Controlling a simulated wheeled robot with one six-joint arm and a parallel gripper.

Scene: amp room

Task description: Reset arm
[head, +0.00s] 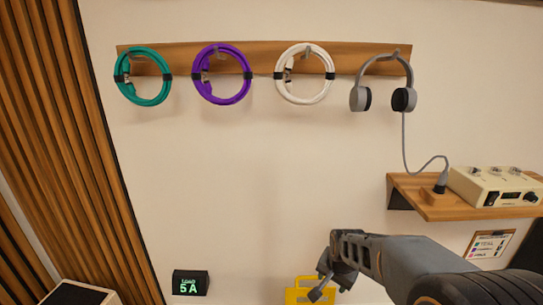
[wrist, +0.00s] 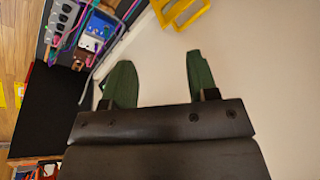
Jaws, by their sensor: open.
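My arm reaches in from the lower right of the head view, and my gripper (head: 328,285) is low in front of the wall. In the wrist view my gripper (wrist: 160,85) shows two green fingers spread apart with nothing between them. A yellow frame-like object (head: 298,292) is behind the gripper near the bottom of the head view, partly hidden by it. Yellow also shows at the top of the wrist view (wrist: 185,10), beyond the fingertips.
A wooden rail (head: 260,58) holds teal (head: 128,92), purple (head: 208,88) and white (head: 290,90) cable coils and grey headphones (head: 403,98). A wooden shelf (head: 440,208) bears a cream device (head: 495,185). A black 5 A display (head: 191,283) is lower left. The middle wall is clear.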

